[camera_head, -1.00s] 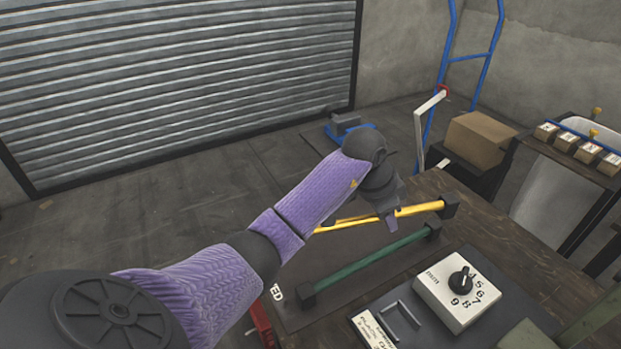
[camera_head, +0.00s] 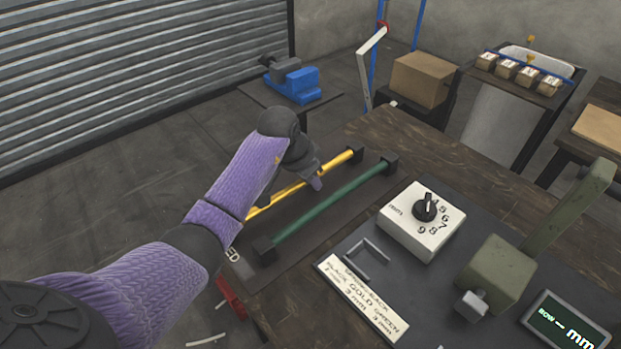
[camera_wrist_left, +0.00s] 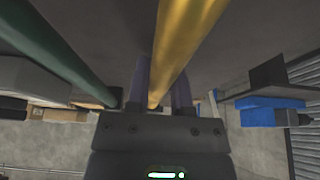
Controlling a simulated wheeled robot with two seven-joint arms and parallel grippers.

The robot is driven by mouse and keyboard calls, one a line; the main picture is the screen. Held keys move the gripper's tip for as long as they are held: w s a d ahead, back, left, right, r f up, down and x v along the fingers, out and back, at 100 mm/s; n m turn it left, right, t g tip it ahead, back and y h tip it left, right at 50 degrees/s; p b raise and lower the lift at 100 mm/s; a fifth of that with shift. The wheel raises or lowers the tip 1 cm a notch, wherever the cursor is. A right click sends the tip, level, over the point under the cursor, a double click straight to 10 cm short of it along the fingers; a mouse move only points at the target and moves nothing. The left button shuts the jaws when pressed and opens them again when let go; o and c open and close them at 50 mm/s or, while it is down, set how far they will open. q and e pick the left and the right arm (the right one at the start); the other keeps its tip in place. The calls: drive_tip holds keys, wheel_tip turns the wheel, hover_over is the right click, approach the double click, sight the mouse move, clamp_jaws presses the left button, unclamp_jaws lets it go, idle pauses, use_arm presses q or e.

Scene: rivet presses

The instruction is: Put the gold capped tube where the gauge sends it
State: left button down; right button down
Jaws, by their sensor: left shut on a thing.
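The gold tube (camera_head: 333,163), with a black block-shaped end, lies along the dark mat beside the green tube (camera_head: 330,202). My left gripper (camera_head: 316,182) is over the gold tube, nearer its far end. In the left wrist view the gold tube (camera_wrist_left: 184,45) runs between the two fingers, which are shut on it. I cannot tell whether it is clear of the mat. The gauge's screen (camera_head: 564,328) reads BOW and a dash before mm. A card (camera_head: 362,298) lists black, gold and green with mm values. My right gripper is not in view.
A white dial box (camera_head: 422,218) with numbers stands right of the tubes, near a metal bracket (camera_head: 367,256). An olive press (camera_head: 497,268) with a raised lever stands further right. A blue-based machine (camera_head: 292,82) and a cardboard box (camera_head: 424,79) are beyond the table.

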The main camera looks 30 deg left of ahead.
sight(299, 181)
use_arm(q)
drive_tip(key=c, duration=0.9)
unclamp_jaws()
drive_tip(key=shift+f, duration=0.1)
drive_tip(key=shift+c, duration=0.2)
drive_tip(key=o, duration=0.4)
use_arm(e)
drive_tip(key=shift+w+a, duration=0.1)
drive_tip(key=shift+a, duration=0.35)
use_arm(q)
drive_tip(key=p+v, duration=0.1)
drive_tip(key=v, duration=0.2)
drive_tip(key=p+v, duration=0.3)
drive_tip(key=v, duration=0.2)
drive_tip(key=shift+w+r+p, duration=0.15)
drive_tip(key=shift+r+p, duration=0.2)
drive_tip(key=p+v, duration=0.1)
drive_tip(key=v, duration=0.2)
drive_tip(key=shift+s+a+r, duration=0.15)
drive_tip(key=shift+s+r, duration=0.1)
drive_tip(key=shift+r, duration=0.05)
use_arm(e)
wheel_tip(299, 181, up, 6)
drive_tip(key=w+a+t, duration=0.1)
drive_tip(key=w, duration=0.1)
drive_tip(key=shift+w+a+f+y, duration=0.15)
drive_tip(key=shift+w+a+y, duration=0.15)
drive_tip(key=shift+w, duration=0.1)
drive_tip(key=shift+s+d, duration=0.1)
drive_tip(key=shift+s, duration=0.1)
